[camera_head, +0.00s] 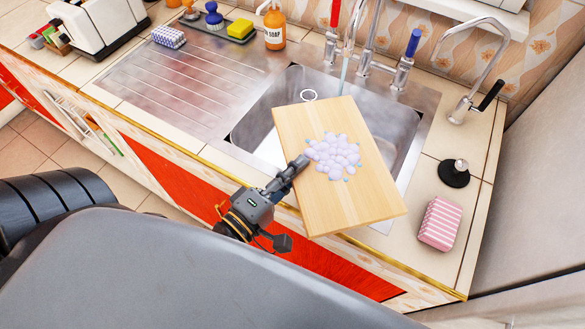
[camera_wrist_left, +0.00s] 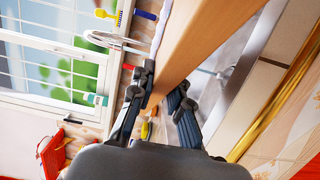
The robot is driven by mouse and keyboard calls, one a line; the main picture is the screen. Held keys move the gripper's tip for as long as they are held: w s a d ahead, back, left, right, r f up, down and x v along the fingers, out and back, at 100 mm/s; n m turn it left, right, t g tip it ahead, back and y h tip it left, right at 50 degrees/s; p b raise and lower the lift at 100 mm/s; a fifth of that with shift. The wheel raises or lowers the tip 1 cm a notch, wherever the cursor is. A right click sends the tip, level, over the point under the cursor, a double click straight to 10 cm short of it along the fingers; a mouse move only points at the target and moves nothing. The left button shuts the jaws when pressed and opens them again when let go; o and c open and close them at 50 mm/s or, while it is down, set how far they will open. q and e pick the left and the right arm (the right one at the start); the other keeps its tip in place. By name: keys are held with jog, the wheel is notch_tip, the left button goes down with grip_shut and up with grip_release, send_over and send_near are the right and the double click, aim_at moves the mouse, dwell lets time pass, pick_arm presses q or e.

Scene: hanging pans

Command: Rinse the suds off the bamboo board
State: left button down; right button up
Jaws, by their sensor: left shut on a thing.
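The bamboo board (camera_head: 320,205) is a pale wooden slab held tilted over the front of the sink. A cluster of whitish-lilac suds (camera_head: 333,155) with a few blue bubbles sits on its upper face. My left gripper (camera_head: 298,165) is shut on the board's left edge. In the left wrist view the board (camera_wrist_left: 205,40) runs between the fingers of my left gripper (camera_wrist_left: 165,92). A thin stream of water (camera_head: 344,72) falls from the faucet (camera_head: 350,40) behind the board's far edge. The sink basin (camera_head: 270,105) is partly hidden under the board. My right gripper is not in view.
A soap bottle (camera_head: 275,30), yellow sponge (camera_head: 240,29) and blue brush (camera_head: 213,16) stand behind the drainboard (camera_head: 165,85). A second curved tap (camera_head: 470,85), black stopper (camera_head: 455,172) and pink striped sponge (camera_head: 439,222) are at the right.

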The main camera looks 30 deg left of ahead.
aim_at(316, 140)
pick_arm(q)
jog(key=shift+w, duration=0.9)
jog(key=shift+w+f+b, duration=0.2)
jog(key=shift+w, duration=0.8)
jog(key=shift+w+f+b, duration=0.2)
jog(key=shift+w, duration=0.75)
jog(key=shift+w+a+f+b, duration=0.1)
jog(key=shift+w+f+b, duration=0.1)
jog(key=shift+w, duration=0.55)
jog(key=shift+w+f+b, duration=0.1)
jog(key=shift+w+b, duration=0.05)
jog(key=shift+w, duration=1)
jog(key=shift+w+f+p, duration=0.2)
jog(key=shift+w, duration=0.65)
jog(key=shift+w+f+p, duration=0.15)
jog(key=shift+w+f, duration=0.05)
jog(key=shift+w, duration=0.65)
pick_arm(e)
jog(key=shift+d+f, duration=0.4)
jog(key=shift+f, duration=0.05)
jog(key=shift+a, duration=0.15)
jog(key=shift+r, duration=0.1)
pick_arm(q)
jog(key=shift+d+p, duration=0.35)
jog(key=shift+d, duration=0.3)
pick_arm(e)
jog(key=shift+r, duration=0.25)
